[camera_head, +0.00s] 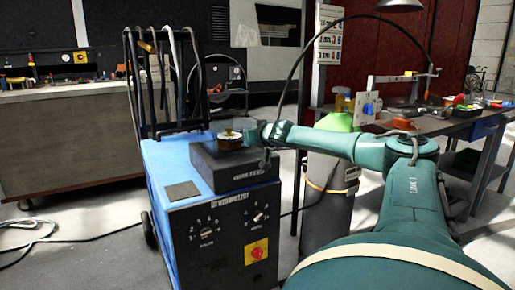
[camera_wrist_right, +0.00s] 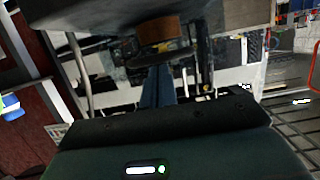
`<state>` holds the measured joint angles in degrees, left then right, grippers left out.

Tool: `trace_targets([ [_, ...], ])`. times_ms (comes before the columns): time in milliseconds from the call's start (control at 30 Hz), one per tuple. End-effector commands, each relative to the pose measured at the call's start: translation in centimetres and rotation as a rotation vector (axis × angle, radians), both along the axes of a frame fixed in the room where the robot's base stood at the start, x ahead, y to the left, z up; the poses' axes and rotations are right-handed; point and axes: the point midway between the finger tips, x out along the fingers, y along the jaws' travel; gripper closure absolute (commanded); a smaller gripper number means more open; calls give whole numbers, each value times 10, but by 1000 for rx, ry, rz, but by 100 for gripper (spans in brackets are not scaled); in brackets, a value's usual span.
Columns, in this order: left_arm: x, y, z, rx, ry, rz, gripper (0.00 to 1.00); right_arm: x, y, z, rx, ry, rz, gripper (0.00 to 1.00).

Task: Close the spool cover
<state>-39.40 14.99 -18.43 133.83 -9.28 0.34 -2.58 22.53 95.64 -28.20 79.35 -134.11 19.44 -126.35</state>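A dark grey box (camera_head: 228,165) with lettering on its front edge sits on top of the blue welding machine (camera_head: 172,160). A small round gold-and-black piece (camera_head: 230,138) stands on the box's top. I cannot tell which part is the spool cover or whether it is open. My right arm reaches in from the right, and its gripper (camera_head: 254,133) is just above the box's right rear part, beside the round piece. Its fingers are not clear, and contact cannot be told. In the right wrist view a brown block (camera_wrist_right: 158,31) shows under a large grey surface (camera_wrist_right: 235,13). My left gripper is out of view.
Cable loops hang from a dark rack (camera_head: 135,90) behind the machine. A grey cylinder (camera_head: 328,195) stands right of the machine, below my arm. A cluttered workbench (camera_head: 440,122) is at the right, another bench (camera_head: 70,140) at the left. A cable (camera_head: 40,235) lies on the floor.

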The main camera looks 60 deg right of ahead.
Motion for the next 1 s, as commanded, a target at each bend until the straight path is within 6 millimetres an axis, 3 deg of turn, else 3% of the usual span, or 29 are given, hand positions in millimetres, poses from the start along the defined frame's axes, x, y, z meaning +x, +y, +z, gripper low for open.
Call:
trace_targets([
  [100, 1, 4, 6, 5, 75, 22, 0, -2, 0, 37, -13, -20, -1, 100],
  [167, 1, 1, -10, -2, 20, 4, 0, -7, 3, 17, -18, -19, 2, 100],
  [300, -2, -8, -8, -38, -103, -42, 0, -21, 10, 1, -20, -26, 0, 100],
  [600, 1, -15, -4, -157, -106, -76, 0, -51, 25, -31, -18, -30, -2, 100],
  [1000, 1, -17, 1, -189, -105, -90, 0, -60, 30, -39, -19, -29, -2, 100],
])
